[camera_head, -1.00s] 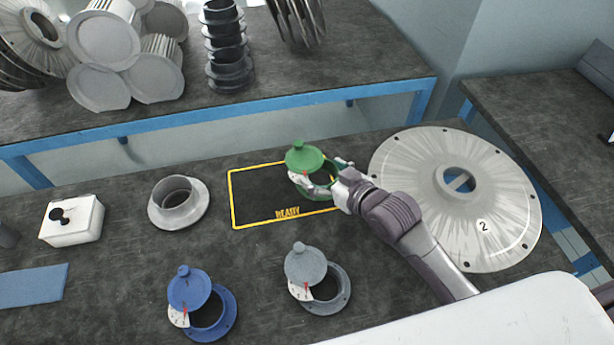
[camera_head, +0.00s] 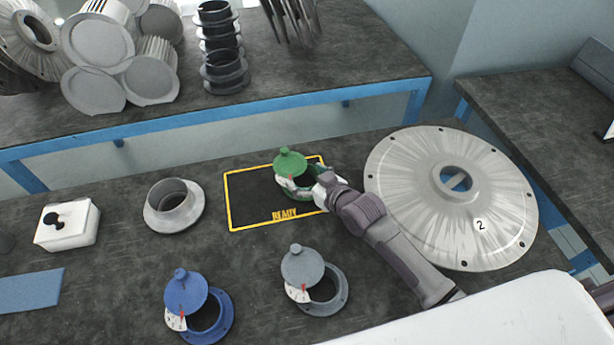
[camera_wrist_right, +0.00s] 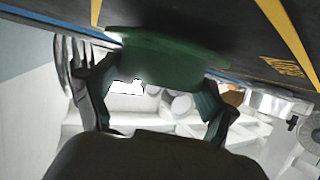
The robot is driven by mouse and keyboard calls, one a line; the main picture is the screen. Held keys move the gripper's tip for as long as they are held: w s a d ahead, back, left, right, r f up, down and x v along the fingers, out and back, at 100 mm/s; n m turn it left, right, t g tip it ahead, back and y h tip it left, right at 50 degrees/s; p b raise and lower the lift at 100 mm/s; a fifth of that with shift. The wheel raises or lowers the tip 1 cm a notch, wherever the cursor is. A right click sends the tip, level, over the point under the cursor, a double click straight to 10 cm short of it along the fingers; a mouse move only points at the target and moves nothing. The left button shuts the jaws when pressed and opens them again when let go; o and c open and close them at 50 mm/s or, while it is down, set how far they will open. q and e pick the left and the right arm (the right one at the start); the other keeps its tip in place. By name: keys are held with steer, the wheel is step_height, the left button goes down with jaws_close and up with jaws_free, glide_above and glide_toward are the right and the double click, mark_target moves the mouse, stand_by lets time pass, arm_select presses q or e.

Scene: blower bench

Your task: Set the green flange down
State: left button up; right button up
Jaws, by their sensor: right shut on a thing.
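The green flange (camera_head: 291,164) with its round lid disc is over the right part of the yellow-outlined READY area (camera_head: 245,203) in the head view. My right gripper (camera_head: 303,186) is shut on the green flange from its lower right side. In the right wrist view the green flange (camera_wrist_right: 165,58) sits between my two fingers, close to the dark bench surface. I cannot tell whether its base touches the bench. The fingers hide part of its lower body. My left gripper is not in view.
A grey flange (camera_head: 303,266) and a blue flange (camera_head: 186,292) stand in front of the area. A metal collar (camera_head: 174,206) and a white box (camera_head: 67,225) are at left. A large metal disc marked 2 (camera_head: 410,200) lies close at right. The area's left part is clear.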

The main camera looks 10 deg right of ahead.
steer(key=shift+f, duration=0.1)
steer(key=o, duration=1.2)
steer(key=v, duration=1.2)
